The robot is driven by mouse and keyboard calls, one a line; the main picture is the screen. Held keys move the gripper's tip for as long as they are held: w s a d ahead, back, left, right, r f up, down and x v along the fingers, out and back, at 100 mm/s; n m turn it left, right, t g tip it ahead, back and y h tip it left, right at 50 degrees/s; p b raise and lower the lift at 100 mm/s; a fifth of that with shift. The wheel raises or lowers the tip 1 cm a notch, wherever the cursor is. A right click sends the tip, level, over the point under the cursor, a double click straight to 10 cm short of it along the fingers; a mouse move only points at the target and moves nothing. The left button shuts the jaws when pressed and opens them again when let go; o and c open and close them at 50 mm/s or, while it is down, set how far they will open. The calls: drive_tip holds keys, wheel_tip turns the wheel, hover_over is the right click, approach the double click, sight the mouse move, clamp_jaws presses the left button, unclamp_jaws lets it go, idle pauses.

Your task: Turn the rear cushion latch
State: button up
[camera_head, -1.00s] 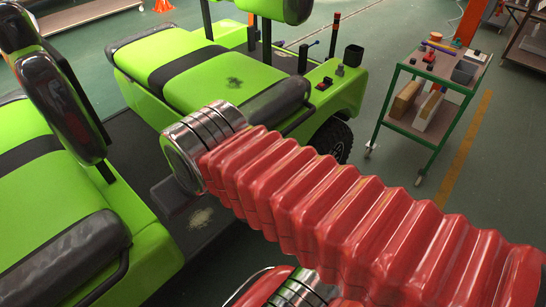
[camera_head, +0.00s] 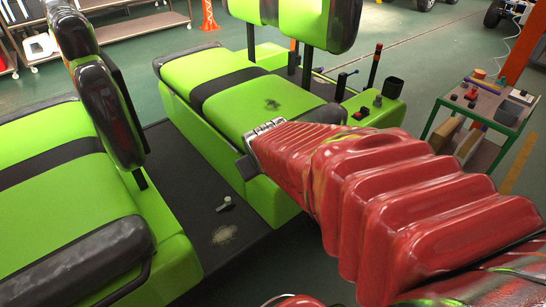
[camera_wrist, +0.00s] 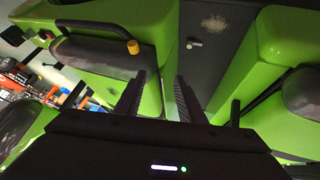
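The cart has two green seat cushions with black stripes, a far one (camera_head: 235,88) and a near one (camera_head: 50,165). A small grey lever (camera_head: 226,204), possibly the latch, sits on the dark floor between them; it also shows in the wrist view (camera_wrist: 193,43). I cannot tell for sure which part is the rear cushion latch. My gripper (camera_wrist: 166,80) has its two dark fingers apart with nothing between them. The lever lies beyond the fingertips, up and to the right in the wrist view.
Dark armrests and seat backs stand around the cushions. A green trolley (camera_head: 485,115) with parts stands at the right. The dark cart floor (camera_head: 190,185) between the seats is mostly clear.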

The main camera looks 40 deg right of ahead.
drive_tip(key=w+d+f, duration=0.1)
drive_tip(key=d+f, duration=1)
drive_tip(key=d, duration=0.4)
drive_tip(key=s+d+f+t+y, duration=0.1)
drive_tip(key=s+d+f+t, duration=0.15)
drive_tip(key=f, duration=0.35)
drive_tip(key=s+d+f+t, duration=0.1)
drive_tip(key=s+d+f, duration=0.15)
drive_tip(key=f, duration=0.45)
drive_tip(key=a+r+n+t+y, duration=0.1)
drive_tip(key=a+r+t+y, duration=0.2)
drive_tip(key=a+r+t, duration=0.2)
wheel_tip(320, 180, up, 4)
drive_tip(key=t, duration=0.3)
drive_tip(key=shift+w+a+n+y, duration=0.3)
drive_tip(key=shift+w+a, duration=0.1)
